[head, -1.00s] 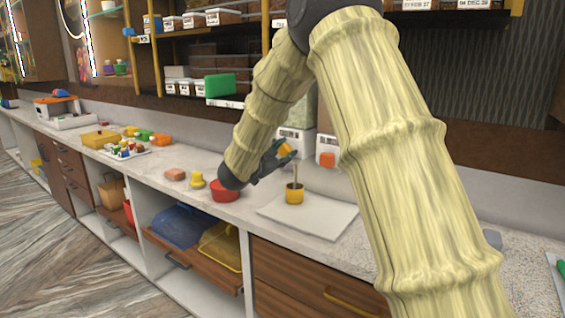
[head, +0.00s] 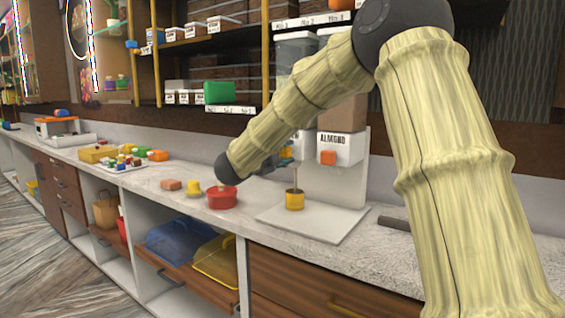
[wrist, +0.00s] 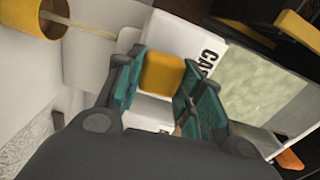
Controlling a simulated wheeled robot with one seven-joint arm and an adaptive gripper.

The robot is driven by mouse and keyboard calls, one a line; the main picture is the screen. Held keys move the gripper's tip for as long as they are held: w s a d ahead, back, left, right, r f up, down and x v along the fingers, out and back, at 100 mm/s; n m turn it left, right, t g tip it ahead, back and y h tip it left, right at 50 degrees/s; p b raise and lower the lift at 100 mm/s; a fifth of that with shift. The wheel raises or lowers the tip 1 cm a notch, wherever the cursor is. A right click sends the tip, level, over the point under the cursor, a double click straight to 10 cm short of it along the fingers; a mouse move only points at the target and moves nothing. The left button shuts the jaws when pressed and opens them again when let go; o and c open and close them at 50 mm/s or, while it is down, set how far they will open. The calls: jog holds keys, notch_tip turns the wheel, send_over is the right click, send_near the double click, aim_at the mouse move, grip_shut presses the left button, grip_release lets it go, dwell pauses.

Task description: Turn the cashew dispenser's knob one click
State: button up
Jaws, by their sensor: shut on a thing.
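The cashew dispenser (head: 299,143) stands at the back of the counter, partly hidden by my arm. Its white front shows the letters "CA" in the wrist view (wrist: 207,62). Its yellow knob (wrist: 162,73) sits between the teal pads of my gripper (wrist: 160,78), which is shut on it. In the head view the knob (head: 286,152) shows just past my dark gripper (head: 274,163), largely hidden behind my arm. A yellow cup (head: 294,201) stands below on the white base (head: 325,226), with a thin tan stick or stream above it. The cup also shows in the wrist view (wrist: 30,20).
The almond dispenser (head: 342,146), with an orange knob (head: 328,158), is just right. A red bowl (head: 222,198), a yellow object (head: 193,188) and a pinkish block (head: 171,185) lie left on the counter. Shelves with boxes hang above.

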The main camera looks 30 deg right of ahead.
jog(key=shift+f+m+b, duration=0.15)
jog(key=shift+m+b, duration=0.15)
jog(key=shift+m, duration=0.1)
jog(key=o, duration=1)
jog(key=v, duration=1.2)
jog(key=b+v, duration=0.1)
jog(key=v, duration=0.8)
dwell(0.7)
